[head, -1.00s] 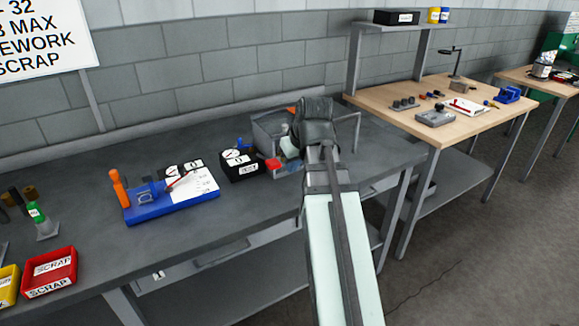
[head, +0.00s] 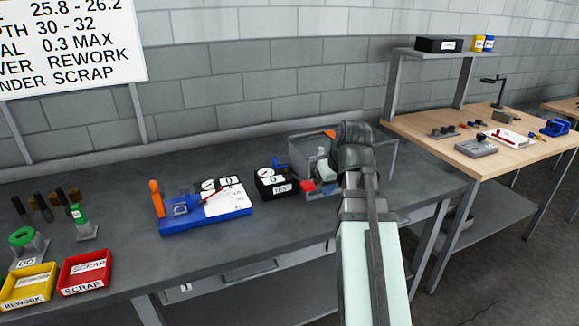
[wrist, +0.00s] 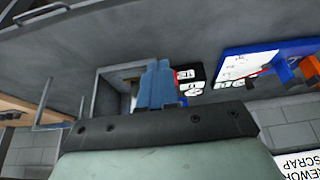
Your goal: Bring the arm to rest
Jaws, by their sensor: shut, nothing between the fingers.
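My arm (head: 368,250) reaches over the grey workbench (head: 130,190), its dark wrist above the open grey bin (head: 307,148) at the bench's right end. In the head view the fingers are hidden or too unclear to make out. In the wrist view my gripper (wrist: 158,68) shows as blue-grey fingers, shut together with nothing between them. Behind them is the open grey bin (wrist: 108,95). I cannot tell how far the fingertips are from its walls.
Left of the bin stand a black box (head: 277,185) with dials and a blue board (head: 215,223) with an orange-handled tool. A red scrap tray (head: 85,285) and yellow rework tray (head: 28,297) sit front left. A wooden bench (head: 505,150) stands right.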

